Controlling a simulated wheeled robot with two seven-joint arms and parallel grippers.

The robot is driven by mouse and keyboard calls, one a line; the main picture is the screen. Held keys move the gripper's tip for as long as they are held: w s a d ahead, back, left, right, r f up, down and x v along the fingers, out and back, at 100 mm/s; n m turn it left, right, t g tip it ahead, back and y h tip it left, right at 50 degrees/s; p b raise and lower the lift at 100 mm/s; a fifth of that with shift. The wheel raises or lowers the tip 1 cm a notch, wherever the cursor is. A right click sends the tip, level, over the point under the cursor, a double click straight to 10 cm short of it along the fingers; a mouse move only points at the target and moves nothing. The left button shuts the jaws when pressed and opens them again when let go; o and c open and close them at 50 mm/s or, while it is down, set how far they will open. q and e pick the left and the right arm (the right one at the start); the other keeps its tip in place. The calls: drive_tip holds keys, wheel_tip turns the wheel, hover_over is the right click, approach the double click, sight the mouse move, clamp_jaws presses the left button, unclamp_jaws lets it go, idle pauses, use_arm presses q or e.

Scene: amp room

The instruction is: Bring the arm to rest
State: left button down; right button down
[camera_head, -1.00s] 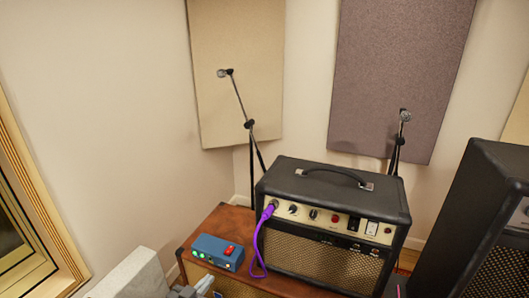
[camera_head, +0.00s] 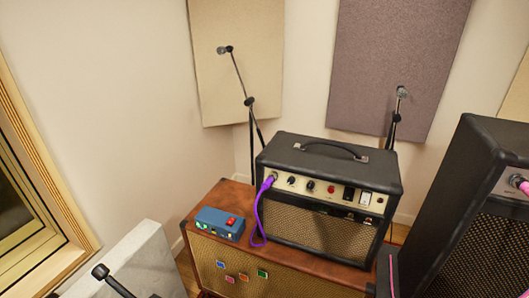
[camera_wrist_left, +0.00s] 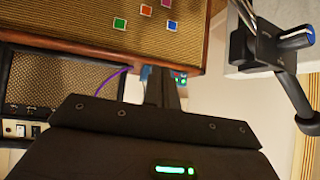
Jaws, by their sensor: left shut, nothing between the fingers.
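My left gripper (camera_wrist_left: 162,85) shows in the left wrist view, with its dark fingers together and nothing between them. The fingers point toward the brown speaker cabinet (camera_wrist_left: 185,60), and a gap to it cannot be judged. The left gripper is not seen in the head view. My right gripper is in neither view. The black amp head (camera_head: 330,150) stands on the cabinet, with a purple cable (camera_head: 258,215) plugged into its front. A blue pedal box (camera_head: 218,224) with a red switch sits left of the amp. It is partly hidden behind the fingers in the wrist view.
Small coloured squares (camera_head: 243,277) are on the cabinet front. A pale block (camera_head: 140,255) and a black rod with a rounded end (camera_head: 103,273) are at lower left. Two mic stands (camera_head: 250,102) stand behind the amp. A large black speaker (camera_head: 470,200) is at right.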

use_arm(q)
drive_tip(key=s+a+g+y, duration=0.25)
drive_tip(key=s+g, duration=0.35)
drive_tip(key=s, duration=1.2)
wheel_tip(320, 180, down, 24)
drive_tip(key=g, duration=0.1)
drive_tip(key=s+a+f, duration=0.1)
drive_tip(key=s+f, duration=0.7)
drive_tip(key=f, duration=0.1)
drive_tip(key=s+a+f+g, duration=0.1)
drive_tip(key=s+a+f, duration=0.1)
drive_tip(key=s+f, duration=0.6)
drive_tip(key=shift+s+a+f+g+h, duration=0.3)
drive_tip(key=shift+s+f+h, duration=0.1)
drive_tip(key=shift+s, duration=0.15)
drive_tip(key=shift+w, duration=0.1)
